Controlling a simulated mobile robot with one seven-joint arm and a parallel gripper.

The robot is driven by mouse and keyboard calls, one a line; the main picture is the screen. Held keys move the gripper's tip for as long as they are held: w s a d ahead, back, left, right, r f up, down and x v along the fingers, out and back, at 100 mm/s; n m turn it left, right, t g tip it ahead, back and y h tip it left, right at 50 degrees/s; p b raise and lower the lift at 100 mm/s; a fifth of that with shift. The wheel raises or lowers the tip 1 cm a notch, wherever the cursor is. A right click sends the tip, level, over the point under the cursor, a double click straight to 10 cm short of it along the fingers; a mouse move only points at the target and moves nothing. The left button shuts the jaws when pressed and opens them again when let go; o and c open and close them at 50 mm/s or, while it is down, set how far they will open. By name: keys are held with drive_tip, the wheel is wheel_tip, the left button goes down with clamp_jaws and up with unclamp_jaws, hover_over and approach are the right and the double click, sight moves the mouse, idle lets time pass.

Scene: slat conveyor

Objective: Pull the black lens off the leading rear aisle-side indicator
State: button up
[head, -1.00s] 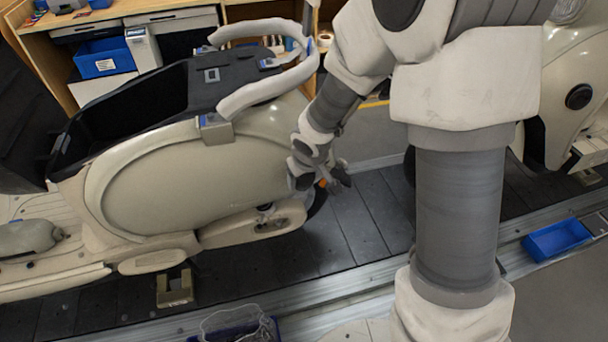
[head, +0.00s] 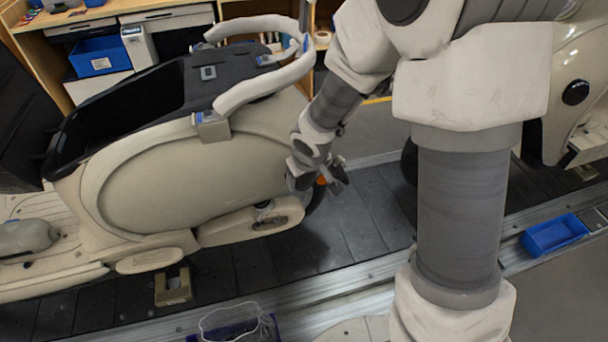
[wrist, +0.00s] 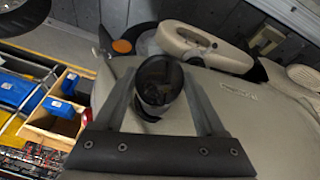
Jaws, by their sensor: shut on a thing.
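The cream scooter (head: 190,185) stands on the slat conveyor with its rear toward my arm. My gripper (head: 335,176) is at the scooter's rear end, low beside the body. In the wrist view the fingers of my gripper (wrist: 158,72) are on either side of a dark round lens (wrist: 158,84) and shut on it, close against the cream body panel. Whether the lens is still seated cannot be told. An orange round part (wrist: 122,46) shows beyond the left finger. In the head view my wrist hides the indicator and lens.
Dark conveyor slats (head: 350,225) lie clear below my gripper. A second scooter (head: 575,90) stands at right. A blue bin (head: 554,236) lies at the conveyor edge, and a bin with clear plastic (head: 235,325) is at the front. A wooden bench is behind.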

drive_tip(key=shift+s, duration=0.1)
drive_tip(key=shift+s+d+b, duration=0.3)
drive_tip(key=shift+s+d, duration=0.1)
drive_tip(key=shift+s, duration=0.4)
idle(0.3)
drive_tip(key=d+f+m+h, duration=0.2)
drive_tip(key=d+m, duration=0.3)
drive_tip(key=d, duration=0.3)
drive_tip(key=shift+s+d+f+m, duration=0.15)
drive_tip(key=shift+s+f+m, duration=0.2)
drive_tip(key=shift+f, duration=0.3)
